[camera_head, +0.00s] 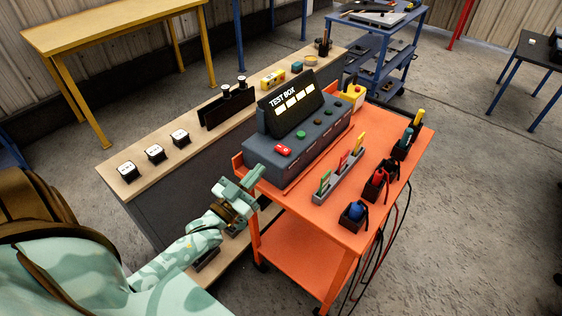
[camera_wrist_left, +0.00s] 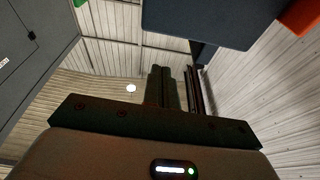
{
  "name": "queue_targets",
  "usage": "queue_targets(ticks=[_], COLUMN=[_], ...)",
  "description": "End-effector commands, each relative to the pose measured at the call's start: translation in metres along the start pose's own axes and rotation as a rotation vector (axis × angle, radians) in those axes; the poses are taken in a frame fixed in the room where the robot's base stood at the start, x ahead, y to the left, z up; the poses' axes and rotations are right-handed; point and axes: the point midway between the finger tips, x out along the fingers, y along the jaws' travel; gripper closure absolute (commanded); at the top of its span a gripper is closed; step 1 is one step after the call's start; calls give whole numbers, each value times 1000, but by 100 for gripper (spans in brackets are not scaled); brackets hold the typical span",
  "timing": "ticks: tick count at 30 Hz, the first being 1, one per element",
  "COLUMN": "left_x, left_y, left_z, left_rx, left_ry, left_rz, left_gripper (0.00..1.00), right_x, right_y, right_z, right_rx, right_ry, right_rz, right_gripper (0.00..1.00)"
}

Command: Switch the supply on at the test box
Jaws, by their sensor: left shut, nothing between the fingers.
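The dark grey test box (camera_head: 318,134) stands on the orange trolley, with a lit panel marked TEST BOX (camera_head: 293,102) on top. A red rocker switch (camera_head: 283,149) sits at the near left end of its sloping face, beside a row of round green and dark sockets. My left gripper (camera_head: 259,172) is at the near left corner of the box, apart from the switch. Its fingers (camera_wrist_left: 165,88) are shut and empty in the wrist view, where the switch does not show. My right gripper is in neither view.
A wooden bench (camera_head: 215,115) with small meters (camera_head: 155,153) runs behind.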

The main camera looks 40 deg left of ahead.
Motion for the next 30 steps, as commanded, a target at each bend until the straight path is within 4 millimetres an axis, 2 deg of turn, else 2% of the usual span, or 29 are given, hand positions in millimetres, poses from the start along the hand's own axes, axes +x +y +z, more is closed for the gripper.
queue_targets(ticks=[1,4,10,17,22,30], left_x=[2,1,1,6,31,89], left_y=[2,2,2,2,2,3], left_z=[-10,-16,-16,-16,-18,-22], left_rx=[-18,-42,-48,-48,-46,-46], left_ry=[39,73,76,77,78,76], left_rz=[6,9,9,9,9,9], left_gripper=[100,100,100,100,100,100], right_x=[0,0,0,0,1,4], right_y=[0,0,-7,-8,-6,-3], right_z=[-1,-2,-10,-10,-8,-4], right_rx=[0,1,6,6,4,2], right_ry=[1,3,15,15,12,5], right_rz=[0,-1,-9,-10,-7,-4], right_gripper=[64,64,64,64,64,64])
